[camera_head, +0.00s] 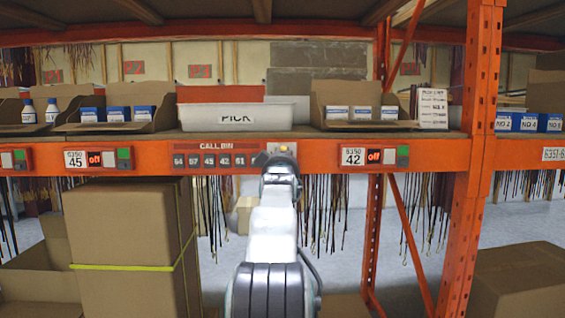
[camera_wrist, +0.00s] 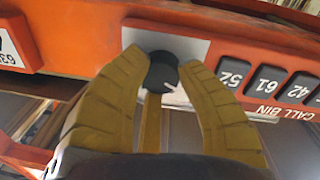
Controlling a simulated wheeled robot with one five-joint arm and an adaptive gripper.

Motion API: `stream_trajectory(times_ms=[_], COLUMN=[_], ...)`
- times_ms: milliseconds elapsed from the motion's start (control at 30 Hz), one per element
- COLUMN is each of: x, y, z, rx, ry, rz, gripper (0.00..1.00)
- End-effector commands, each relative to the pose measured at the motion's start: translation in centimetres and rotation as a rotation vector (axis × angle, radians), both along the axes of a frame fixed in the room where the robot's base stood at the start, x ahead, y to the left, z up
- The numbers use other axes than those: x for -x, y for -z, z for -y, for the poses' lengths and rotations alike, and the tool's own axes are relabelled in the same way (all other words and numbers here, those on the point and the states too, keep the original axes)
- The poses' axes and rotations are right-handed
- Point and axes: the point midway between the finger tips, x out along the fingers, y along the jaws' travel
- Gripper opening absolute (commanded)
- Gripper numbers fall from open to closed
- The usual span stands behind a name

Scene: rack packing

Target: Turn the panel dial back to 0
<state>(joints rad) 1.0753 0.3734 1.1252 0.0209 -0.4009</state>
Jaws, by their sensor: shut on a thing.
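The panel dial (camera_wrist: 161,75) is a black round knob with a white pointer mark, set on a pale plate (camera_wrist: 193,46) of the orange rack beam. My gripper (camera_wrist: 162,68) has its two yellow-brown fingers on either side of the knob, shut on it. The pointer mark lies toward the lower right of the knob in the wrist view. No scale or 0 mark can be made out. In the head view my gripper (camera_head: 281,166) is at the beam, just right of the CALL BIN number tiles (camera_head: 209,161), and hides the dial.
A label unit reading 42 (camera_head: 354,157) with a red "off" display sits right of my gripper; another reading 45 (camera_head: 76,159) is to the left. Above is a white PICK bin (camera_head: 236,119). A tall carton (camera_head: 127,230) stands below left. An orange upright (camera_head: 477,150) rises at right.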

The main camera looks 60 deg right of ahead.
Motion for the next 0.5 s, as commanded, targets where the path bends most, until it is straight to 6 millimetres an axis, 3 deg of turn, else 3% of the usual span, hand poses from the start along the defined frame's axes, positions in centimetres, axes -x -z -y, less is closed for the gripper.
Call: stream_trajectory(times_ms=[33,67,333,500], x=[-0.12,-0.12,-0.07,-0.05], y=[-0.46,-0.46,-0.22,-0.13], z=[-0.16,-0.16,-0.1,-0.06], rx=[0.009,0.009,0.005,0.002], ry=[-0.002,-0.002,-0.001,-0.001], rz=[0.006,0.006,0.004,0.002], gripper=[0.01,0.36,0.6,0.61])
